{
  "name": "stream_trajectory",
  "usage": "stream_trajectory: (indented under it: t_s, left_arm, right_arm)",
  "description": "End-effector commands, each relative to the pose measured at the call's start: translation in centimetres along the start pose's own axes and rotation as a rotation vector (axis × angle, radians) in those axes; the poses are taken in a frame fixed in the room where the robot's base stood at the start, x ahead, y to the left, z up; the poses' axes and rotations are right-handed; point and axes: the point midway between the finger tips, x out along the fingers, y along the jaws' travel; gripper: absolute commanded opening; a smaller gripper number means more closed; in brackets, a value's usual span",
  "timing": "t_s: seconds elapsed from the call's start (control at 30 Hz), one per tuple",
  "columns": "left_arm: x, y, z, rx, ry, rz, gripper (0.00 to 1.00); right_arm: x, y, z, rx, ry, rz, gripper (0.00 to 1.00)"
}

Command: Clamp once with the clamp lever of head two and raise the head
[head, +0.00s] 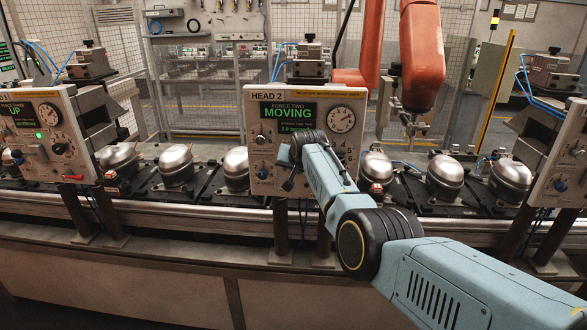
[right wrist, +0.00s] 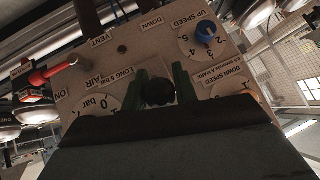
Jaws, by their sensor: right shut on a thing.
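The head two panel (head: 316,113) stands at the centre of the head view; its green screen (head: 288,112) reads "FORCE TWO MOVING". My right gripper (head: 288,184) is at the panel's lower face, largely hidden by its own wrist. In the right wrist view its green fingers (right wrist: 159,90) are shut on the round black knob of the clamp lever (right wrist: 158,93), seen end-on. The lever's shaft is hidden, so its tilt cannot be told. The labels "DOWN" and "VENT" are printed close by. My left gripper is not in view.
A blue speed knob (right wrist: 206,32) and a red air valve handle (right wrist: 55,72) flank the lever. Silver compressors (head: 176,166) stand on pallets along the conveyor. An orange robot arm (head: 421,55) hangs behind.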

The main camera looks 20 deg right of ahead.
Motion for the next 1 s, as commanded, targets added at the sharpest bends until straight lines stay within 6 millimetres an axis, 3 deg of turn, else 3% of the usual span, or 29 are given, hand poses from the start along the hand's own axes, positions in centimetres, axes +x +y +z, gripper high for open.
stream_trajectory:
  t_s: [0.43,0.47,0.6,1.0]
  left_arm:
    - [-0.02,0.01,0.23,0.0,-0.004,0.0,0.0]
    - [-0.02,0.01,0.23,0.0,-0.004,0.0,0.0]
    - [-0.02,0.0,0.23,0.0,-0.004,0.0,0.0]
    - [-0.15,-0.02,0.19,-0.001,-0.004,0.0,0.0]
  right_arm:
    - [0.01,0.01,0.0,0.004,-0.009,0.001,0.0]
    - [0.01,0.01,0.0,0.003,-0.009,0.001,0.3]
    - [0.01,0.01,0.0,0.003,-0.008,0.001,0.48]
    - [-0.2,0.0,0.0,0.002,-0.008,0.001,0.5]
